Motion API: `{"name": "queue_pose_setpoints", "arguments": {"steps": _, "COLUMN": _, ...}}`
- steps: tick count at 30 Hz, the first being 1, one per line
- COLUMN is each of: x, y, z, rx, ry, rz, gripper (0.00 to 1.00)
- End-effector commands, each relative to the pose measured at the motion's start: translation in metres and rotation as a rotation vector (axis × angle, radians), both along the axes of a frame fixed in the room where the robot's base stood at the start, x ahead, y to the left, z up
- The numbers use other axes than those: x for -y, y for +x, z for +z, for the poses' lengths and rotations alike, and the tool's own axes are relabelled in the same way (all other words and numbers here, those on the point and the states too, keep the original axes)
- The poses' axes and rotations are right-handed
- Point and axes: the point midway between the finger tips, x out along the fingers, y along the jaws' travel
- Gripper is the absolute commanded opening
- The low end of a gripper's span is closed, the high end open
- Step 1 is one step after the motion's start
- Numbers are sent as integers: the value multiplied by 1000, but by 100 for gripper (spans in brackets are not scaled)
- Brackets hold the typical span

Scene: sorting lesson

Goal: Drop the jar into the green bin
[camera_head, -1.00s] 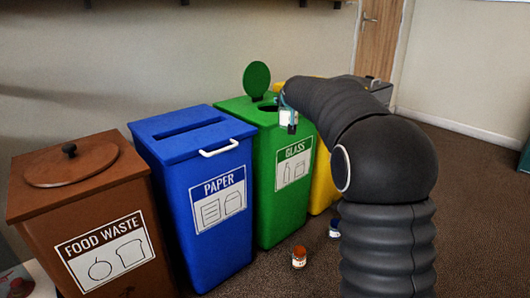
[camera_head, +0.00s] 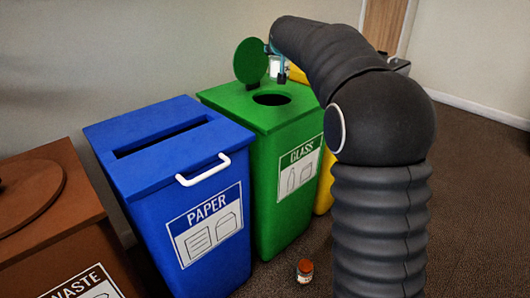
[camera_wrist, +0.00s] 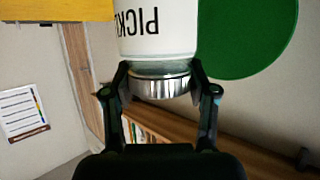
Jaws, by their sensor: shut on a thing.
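The jar has a white label with upside-down letters reading "PICK" and a metal lid; it fills the top middle of the wrist view (camera_wrist: 157,32). My gripper (camera_wrist: 160,78) is shut on it around the lid end. In the head view, the jar (camera_head: 274,68) shows small and partly hidden by my gripper (camera_head: 278,60), beside the raised lid. The green bin (camera_head: 265,200), labelled GLASS, stands in the middle with a round hole (camera_head: 272,99) in its top. Its round green lid (camera_head: 250,61) stands open behind the hole. The jar appears above the bin's back part, past the hole.
A blue PAPER bin (camera_head: 165,155) stands left of the green bin, and a brown food waste bin (camera_head: 60,235) further left. A yellow bin (camera_head: 325,185) is partly hidden behind my arm. A small orange-lidded jar (camera_head: 305,271) stands on the floor in front.

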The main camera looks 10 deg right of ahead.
Motion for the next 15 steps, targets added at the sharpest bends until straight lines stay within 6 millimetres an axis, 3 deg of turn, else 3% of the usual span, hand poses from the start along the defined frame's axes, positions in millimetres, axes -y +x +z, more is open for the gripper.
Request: {"name": "queue_pose_setpoints", "arguments": {"steps": 15, "x": 1, "y": 0, "z": -52, "rx": 0, "ry": 0, "rz": -1, "gripper": 16}}
